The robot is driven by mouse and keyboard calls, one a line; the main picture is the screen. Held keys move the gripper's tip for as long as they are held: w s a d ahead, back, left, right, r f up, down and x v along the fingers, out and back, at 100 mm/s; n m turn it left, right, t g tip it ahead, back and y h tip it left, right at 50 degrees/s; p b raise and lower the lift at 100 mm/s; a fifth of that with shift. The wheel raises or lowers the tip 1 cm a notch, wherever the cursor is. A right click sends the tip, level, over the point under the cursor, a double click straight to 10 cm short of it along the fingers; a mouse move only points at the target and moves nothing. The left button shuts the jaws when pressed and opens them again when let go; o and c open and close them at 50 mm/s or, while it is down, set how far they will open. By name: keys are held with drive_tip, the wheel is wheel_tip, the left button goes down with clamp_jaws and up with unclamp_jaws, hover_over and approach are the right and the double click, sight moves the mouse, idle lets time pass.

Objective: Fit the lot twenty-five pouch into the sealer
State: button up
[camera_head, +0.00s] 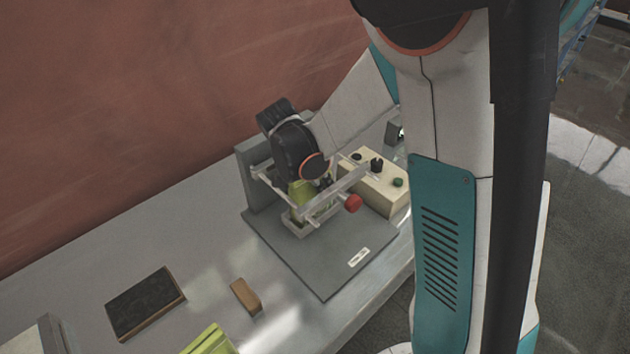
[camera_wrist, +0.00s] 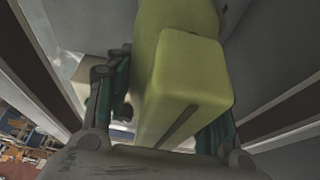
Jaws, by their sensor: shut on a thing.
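A yellow-green pouch (camera_wrist: 186,72) fills the middle of the wrist view. My gripper (camera_wrist: 165,130) is shut on it, with a finger on each side. In the head view my gripper (camera_head: 318,180) is at the sealer (camera_head: 262,180), a grey stand on a base plate with metal bars and a red knob (camera_head: 353,203). The pouch (camera_head: 301,192) shows there between the sealer's bars, partly hidden by my wrist. Its lower end is at a small pale tray (camera_head: 311,228); I cannot tell if it touches the tray's floor. The lot label is not readable.
A cream control box (camera_head: 378,186) with black knobs and a green button stands right of the sealer. A dark brush-like block (camera_head: 145,302), a small brown block (camera_head: 245,297) and more yellow-green pouches (camera_head: 208,342) lie on the bench.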

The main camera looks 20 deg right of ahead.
drive_tip(key=shift+f, duration=0.1)
drive_tip(key=shift+f, duration=0.15)
drive_tip(key=o, duration=1.3)
drive_tip(key=p+v, duration=0.2)
drive_tip(key=v, duration=1)
drive_tip(key=shift+r, duration=0.2)
